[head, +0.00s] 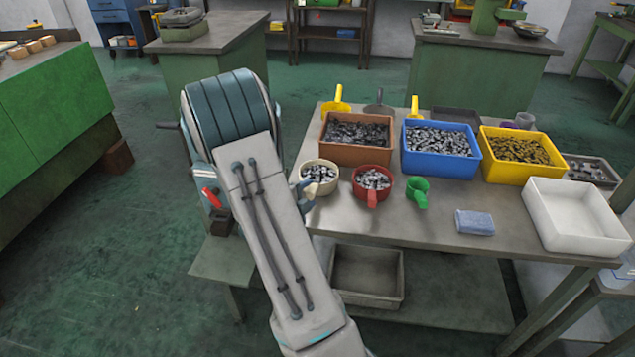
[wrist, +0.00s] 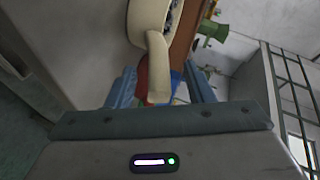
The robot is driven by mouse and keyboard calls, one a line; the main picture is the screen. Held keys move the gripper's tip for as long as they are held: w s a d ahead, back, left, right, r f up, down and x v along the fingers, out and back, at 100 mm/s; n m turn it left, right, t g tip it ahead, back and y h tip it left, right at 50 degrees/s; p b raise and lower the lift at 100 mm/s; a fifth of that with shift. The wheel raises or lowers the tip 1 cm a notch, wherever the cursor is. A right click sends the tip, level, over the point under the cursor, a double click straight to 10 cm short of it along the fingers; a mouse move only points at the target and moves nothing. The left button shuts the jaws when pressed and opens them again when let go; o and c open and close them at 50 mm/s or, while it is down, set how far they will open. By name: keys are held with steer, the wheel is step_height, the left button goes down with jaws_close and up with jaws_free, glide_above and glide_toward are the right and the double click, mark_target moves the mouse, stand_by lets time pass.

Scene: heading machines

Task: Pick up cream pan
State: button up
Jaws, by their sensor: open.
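The cream pan (head: 310,165) is a small round pan full of metal bits, standing at the left front part of the table (head: 400,222). In the wrist view the cream pan (wrist: 138,22) is at the top, with its handle pointing toward my gripper (wrist: 161,84). My gripper is open, and the handle's end lies between its two fingers in that view. I cannot tell whether either finger touches the handle. In the head view my arm hides most of the gripper, at the table's left edge beside the pan.
A red pan (head: 373,196) stands close to the right of the cream pan, then a green scoop (head: 417,191). Brown (head: 326,150), blue (head: 407,166) and yellow (head: 498,175) bins stand behind.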

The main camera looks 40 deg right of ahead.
mark_target(316, 188)
steer(key=x, duration=0.3)
steer(key=shift+d+f, duration=0.1)
steer(key=shift+f, duration=0.05)
steer(key=c, duration=1)
steer(key=shift+w, duration=0.1)
jaws_close()
